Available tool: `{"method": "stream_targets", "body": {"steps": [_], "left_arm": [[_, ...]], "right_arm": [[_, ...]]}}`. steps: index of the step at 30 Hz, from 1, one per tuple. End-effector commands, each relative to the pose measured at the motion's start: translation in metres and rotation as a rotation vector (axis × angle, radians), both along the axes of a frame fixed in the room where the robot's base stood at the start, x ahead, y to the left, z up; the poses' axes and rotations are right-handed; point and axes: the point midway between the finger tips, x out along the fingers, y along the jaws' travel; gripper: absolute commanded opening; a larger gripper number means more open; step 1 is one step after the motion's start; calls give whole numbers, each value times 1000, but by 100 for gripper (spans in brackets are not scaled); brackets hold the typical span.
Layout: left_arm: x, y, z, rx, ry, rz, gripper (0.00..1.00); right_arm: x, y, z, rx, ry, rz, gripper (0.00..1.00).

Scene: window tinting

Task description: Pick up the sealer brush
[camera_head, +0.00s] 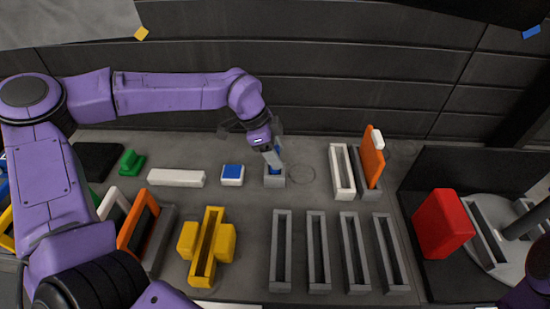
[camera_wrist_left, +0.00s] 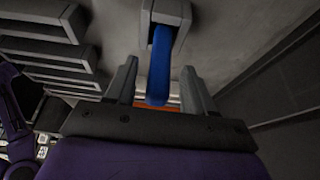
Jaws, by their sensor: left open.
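A blue handle, likely the sealer brush (camera_head: 275,171), stands in a small grey holder (camera_head: 275,182) near the middle of the table. In the left wrist view the blue handle (camera_wrist_left: 160,55) sticks out of the grey holder (camera_wrist_left: 181,12) and lies between my two fingers. My left gripper (camera_head: 271,158) is right over the holder in the head view. In the left wrist view my left gripper (camera_wrist_left: 160,82) is open, with a gap on both sides of the handle. The brush's lower part is hidden in the holder. My right gripper does not show.
A white-rimmed blue block (camera_head: 232,174) and a white bar (camera_head: 176,178) lie left of the holder. An orange tool (camera_head: 373,158) stands in a slot to the right. Several grey slotted holders (camera_head: 317,250) and a yellow piece (camera_head: 207,247) are in front. A red block (camera_head: 442,222) is at right.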

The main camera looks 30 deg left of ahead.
Motion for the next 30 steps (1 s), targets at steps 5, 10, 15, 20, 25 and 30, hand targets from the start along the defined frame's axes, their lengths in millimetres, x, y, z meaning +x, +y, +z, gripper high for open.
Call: {"method": "stream_targets", "body": {"steps": [5,10,15,20,25,30], "left_arm": [[2,-5,-12,0,-1,-2,53],[3,-5,-12,0,-1,-3,47],[3,-6,-12,0,-1,-3,0],[3,-6,-12,1,-1,-4,0],[4,-6,-4,1,-3,-3,0],[4,-5,34,-1,-8,0,0]], "right_arm": [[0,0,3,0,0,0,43],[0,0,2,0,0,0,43],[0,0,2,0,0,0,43],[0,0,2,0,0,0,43],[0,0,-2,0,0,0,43],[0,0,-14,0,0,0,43]]}}
